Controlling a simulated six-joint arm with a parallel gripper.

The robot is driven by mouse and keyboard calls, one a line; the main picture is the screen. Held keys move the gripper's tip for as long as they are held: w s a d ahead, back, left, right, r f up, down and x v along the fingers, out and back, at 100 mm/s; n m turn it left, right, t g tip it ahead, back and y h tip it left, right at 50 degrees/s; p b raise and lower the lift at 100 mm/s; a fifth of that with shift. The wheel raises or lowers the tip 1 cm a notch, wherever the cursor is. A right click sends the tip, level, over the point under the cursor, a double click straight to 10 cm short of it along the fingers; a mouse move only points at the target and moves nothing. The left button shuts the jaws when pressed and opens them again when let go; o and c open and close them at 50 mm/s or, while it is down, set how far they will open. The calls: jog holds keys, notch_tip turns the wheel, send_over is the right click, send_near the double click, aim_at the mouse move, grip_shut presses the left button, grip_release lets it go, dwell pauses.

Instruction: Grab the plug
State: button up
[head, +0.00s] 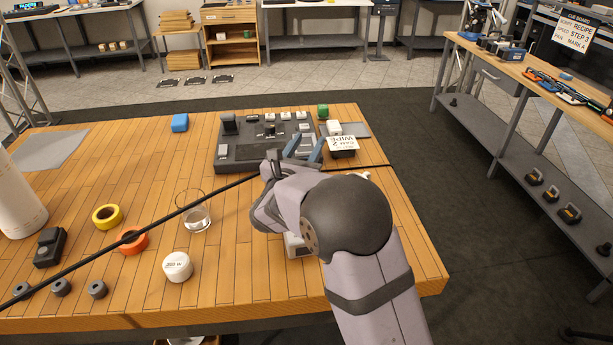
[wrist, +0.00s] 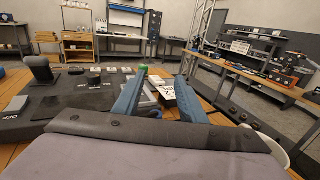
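I cannot make out for certain which thing is the plug. My gripper (head: 304,148) is above the table, just in front of the dark control panel (head: 228,154). Its two blue fingers are spread apart with nothing between them, as the wrist view (wrist: 157,97) also shows. A small white block (head: 334,128) and a green block (head: 323,111) lie beyond the fingers, right of the panel. My arm hides part of the table's right side.
A white card (head: 342,143) reading WIPE stands close right of the fingers. A clear glass (head: 194,212), an orange tape roll (head: 133,240), a yellow tape roll (head: 107,216) and a white round tub (head: 177,267) stand to the left. The table's middle left is largely clear.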

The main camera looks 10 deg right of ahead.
jog(key=shift+f, duration=0.45)
notch_tip(320, 180, down, 4)
jog(key=shift+r+p, duration=0.1)
jog(key=shift+p, duration=0.4)
jog(key=shift+x, duration=1.05)
jog(key=shift+w+d+p, duration=0.25)
jog(key=shift+w+p, duration=0.05)
jog(key=shift+w, duration=0.1)
jog(key=shift+r, duration=0.1)
grip_shut()
